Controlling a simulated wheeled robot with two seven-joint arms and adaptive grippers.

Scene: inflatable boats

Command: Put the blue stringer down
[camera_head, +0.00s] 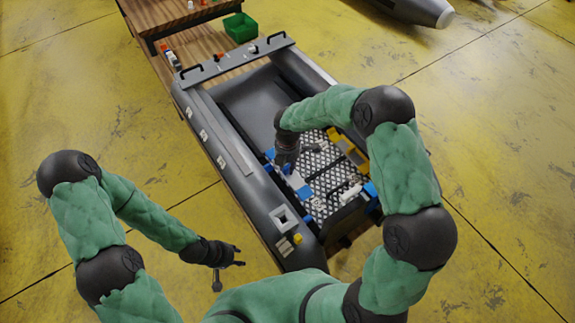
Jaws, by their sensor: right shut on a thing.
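My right gripper (287,161) reaches down into the grey inflatable boat (240,160), over the dark perforated floor panel (325,190). It is shut on a blue stringer (287,169), mostly hidden by the gripper and small in view. I cannot tell whether the stringer touches the floor panel. Other blue pieces are close by, one at the panel's near-left side (305,192) and one at its right edge (370,189). My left gripper (229,272) is open and empty, outside the boat near its lower left side.
The boat rests on a wooden table (192,45), which extends beyond its far end. A green bin (240,27) stands there. Yellow blocks (348,147) lie at the panel's right side. A white part (350,194) lies on the panel. The yellow floor left of the boat is clear.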

